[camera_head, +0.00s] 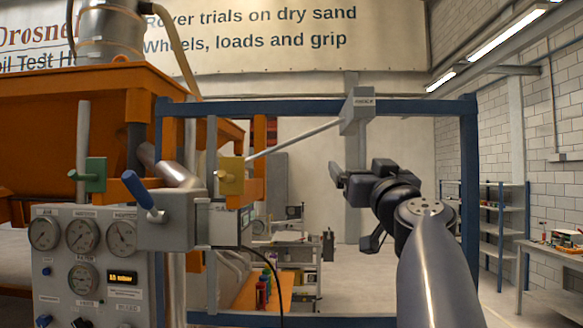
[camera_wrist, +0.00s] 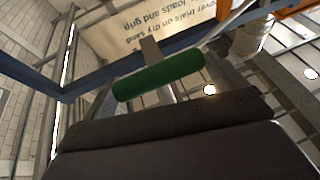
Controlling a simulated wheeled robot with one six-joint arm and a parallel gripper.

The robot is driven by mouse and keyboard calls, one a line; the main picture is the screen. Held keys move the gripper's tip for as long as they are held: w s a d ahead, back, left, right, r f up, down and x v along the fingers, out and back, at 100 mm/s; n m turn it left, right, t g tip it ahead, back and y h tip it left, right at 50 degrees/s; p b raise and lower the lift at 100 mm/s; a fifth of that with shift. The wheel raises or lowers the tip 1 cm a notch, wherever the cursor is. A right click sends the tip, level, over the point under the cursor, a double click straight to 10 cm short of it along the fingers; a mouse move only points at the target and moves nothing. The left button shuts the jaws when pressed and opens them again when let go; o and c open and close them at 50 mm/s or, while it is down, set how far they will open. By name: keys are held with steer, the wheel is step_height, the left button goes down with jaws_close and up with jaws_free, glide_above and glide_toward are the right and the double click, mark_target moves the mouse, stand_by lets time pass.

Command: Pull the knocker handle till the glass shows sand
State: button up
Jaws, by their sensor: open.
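A grey box (camera_head: 357,106) with a small label, too small to read surely, sits on the blue frame's top beam. A grey bar hangs below it, towards my gripper (camera_head: 346,178). In the wrist view a green bar handle (camera_wrist: 158,76) on a grey stem lies just beyond the dark gripper part (camera_wrist: 165,120). My gripper is open, and no contact with the handle can be made out. In the head view this handle does not show clearly; my gripper seems to cover it. I cannot make out a glass that shows sand.
At left are an orange hopper (camera_head: 60,100), a gauge panel (camera_head: 85,265), a blue lever (camera_head: 139,190), a green handle (camera_head: 95,174) and a yellow block (camera_head: 230,176). A blue post (camera_head: 469,200) stands right of my arm. Shelves (camera_head: 500,220) and a bench (camera_head: 550,250) are at right.

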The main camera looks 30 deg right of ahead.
steer(key=shift+c, duration=0.3)
steer(key=c, duration=1.2)
step_height(320, 180, down, 5)
steer(key=b, duration=0.6)
steer(key=shift+d+f, duration=0.1)
steer(key=shift+f, duration=0.05)
steer(key=shift+w, duration=0.1)
steer(key=o, duration=1)
steer(key=shift+o, duration=1.3)
steer(key=shift+s, duration=0.2)
